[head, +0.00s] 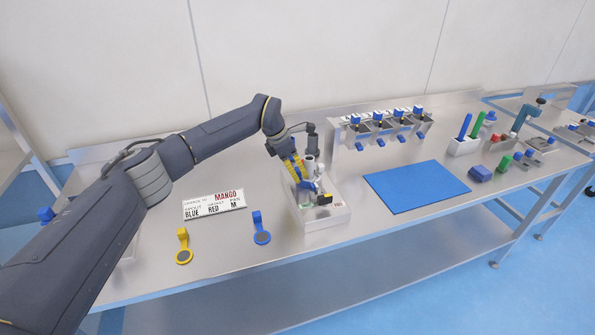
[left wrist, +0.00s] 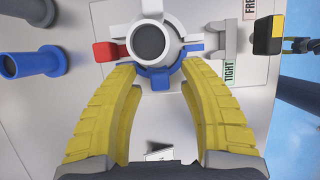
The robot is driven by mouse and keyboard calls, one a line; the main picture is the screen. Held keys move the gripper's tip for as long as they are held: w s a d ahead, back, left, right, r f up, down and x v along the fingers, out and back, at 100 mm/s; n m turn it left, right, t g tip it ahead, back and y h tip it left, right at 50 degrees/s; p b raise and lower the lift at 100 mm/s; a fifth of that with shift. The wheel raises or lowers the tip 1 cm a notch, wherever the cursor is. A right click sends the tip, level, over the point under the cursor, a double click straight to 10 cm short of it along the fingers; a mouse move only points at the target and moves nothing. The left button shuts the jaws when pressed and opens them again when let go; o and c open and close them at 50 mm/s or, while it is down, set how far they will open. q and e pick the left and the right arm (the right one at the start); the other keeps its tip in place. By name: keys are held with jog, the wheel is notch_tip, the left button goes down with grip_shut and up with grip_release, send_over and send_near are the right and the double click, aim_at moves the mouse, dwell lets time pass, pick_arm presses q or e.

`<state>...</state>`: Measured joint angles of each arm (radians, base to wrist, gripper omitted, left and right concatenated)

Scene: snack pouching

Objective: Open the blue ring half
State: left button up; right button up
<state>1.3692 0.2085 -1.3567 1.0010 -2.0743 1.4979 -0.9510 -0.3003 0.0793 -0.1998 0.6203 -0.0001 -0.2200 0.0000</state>
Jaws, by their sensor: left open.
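The blue ring half (left wrist: 157,78) curves around the near side of a dark round opening on a white and grey fitting (left wrist: 150,12) in the left wrist view. In the head view it shows as a small blue patch (head: 305,184) in the white station (head: 323,217). My left gripper (left wrist: 157,66), with yellow fingers, is open, one finger on each side of the blue ring half. In the head view my left gripper (head: 300,172) is over the station and partly hides it. I cannot tell whether the fingers touch the ring. My right gripper is not in view.
A red block (left wrist: 105,52) sits left of the ring; a grey lever by the TIGHT label (left wrist: 229,74) stands right. A blue mat (head: 416,186) lies right of the station. The order card (head: 214,204) lies left.

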pick_arm(q)
jog(key=shift+d+f, duration=0.1)
jog(key=shift+f, duration=0.1)
grip_shut()
dwell(0.4)
